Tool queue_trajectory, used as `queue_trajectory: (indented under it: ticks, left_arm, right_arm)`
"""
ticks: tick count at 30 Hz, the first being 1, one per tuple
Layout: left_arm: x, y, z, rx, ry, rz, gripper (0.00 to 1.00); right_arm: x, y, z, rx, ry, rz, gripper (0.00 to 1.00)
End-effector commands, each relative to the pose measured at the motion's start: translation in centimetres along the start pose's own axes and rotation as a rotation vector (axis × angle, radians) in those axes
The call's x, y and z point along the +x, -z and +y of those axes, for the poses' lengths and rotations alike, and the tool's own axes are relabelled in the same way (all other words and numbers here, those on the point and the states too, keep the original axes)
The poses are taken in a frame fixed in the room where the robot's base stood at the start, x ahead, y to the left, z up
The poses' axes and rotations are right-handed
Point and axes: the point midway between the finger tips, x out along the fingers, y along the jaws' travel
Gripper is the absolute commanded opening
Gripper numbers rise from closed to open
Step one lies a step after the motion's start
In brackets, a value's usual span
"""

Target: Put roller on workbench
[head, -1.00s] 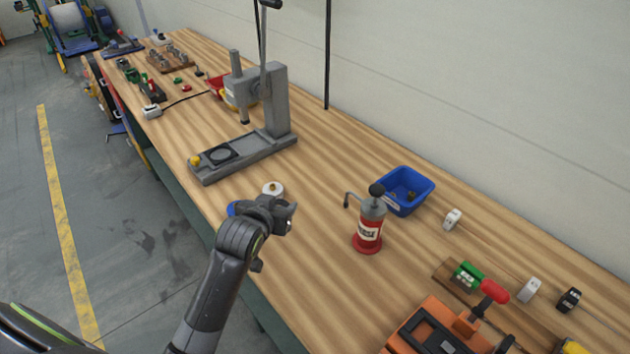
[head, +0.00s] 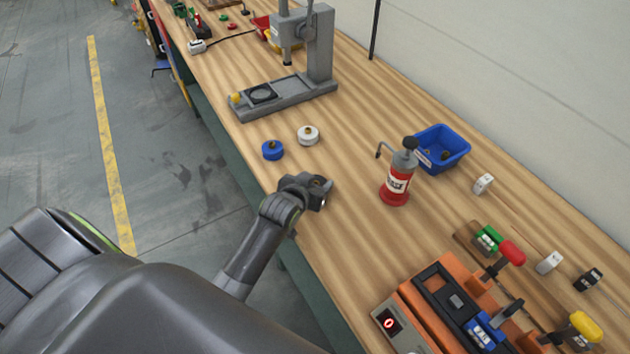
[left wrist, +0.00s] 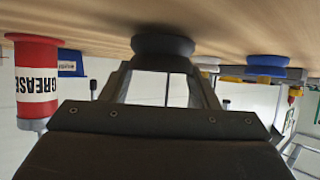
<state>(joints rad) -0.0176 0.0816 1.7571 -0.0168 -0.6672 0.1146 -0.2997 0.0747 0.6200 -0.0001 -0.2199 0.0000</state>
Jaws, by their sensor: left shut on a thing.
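My left gripper (head: 318,194) is over the near edge strip of the wooden workbench (head: 345,130). It is shut on a dark grey roller (left wrist: 163,46), which shows between the fingers in the left wrist view, where the scene is upside down. In the head view the gripper mostly hides this roller. The roller is at or very close to the bench top; I cannot tell whether it touches. A blue roller (head: 272,151) and a white roller (head: 308,135) lie on the bench beyond the gripper. My right gripper is not in view.
A red grease pump (head: 397,180) stands right of my gripper, with a blue bin (head: 442,148) behind it. A grey press (head: 290,95) stands farther along. An orange device (head: 440,310) sits at the near right. Bare wood surrounds my gripper.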

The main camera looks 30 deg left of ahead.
Motion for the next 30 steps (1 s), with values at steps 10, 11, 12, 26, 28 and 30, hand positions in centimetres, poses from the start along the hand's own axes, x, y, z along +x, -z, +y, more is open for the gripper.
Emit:
queue_trajectory:
  ticks: [10,11,12,26,28,30]
  left_arm:
    - [0.24,-0.29,0.02,0.001,0.0,0.006,0.08]
    - [0.26,-0.34,0.02,0.001,0.0,0.006,0.08]
    - [0.32,-0.45,0.02,0.001,0.0,0.005,0.08]
    - [0.35,-0.69,-0.01,0.0,0.0,0.0,0.77]
    - [0.26,-0.5,-0.01,0.0,0.0,0.001,0.77]
    - [0.0,-0.47,-0.02,0.0,0.0,0.001,0.77]
  right_arm:
    - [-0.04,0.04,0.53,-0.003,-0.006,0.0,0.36]
    - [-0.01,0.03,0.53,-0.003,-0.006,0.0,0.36]
    - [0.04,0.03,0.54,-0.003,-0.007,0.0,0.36]
    - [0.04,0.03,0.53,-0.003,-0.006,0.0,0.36]
    - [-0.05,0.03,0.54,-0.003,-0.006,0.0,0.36]
    - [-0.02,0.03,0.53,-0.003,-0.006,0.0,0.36]
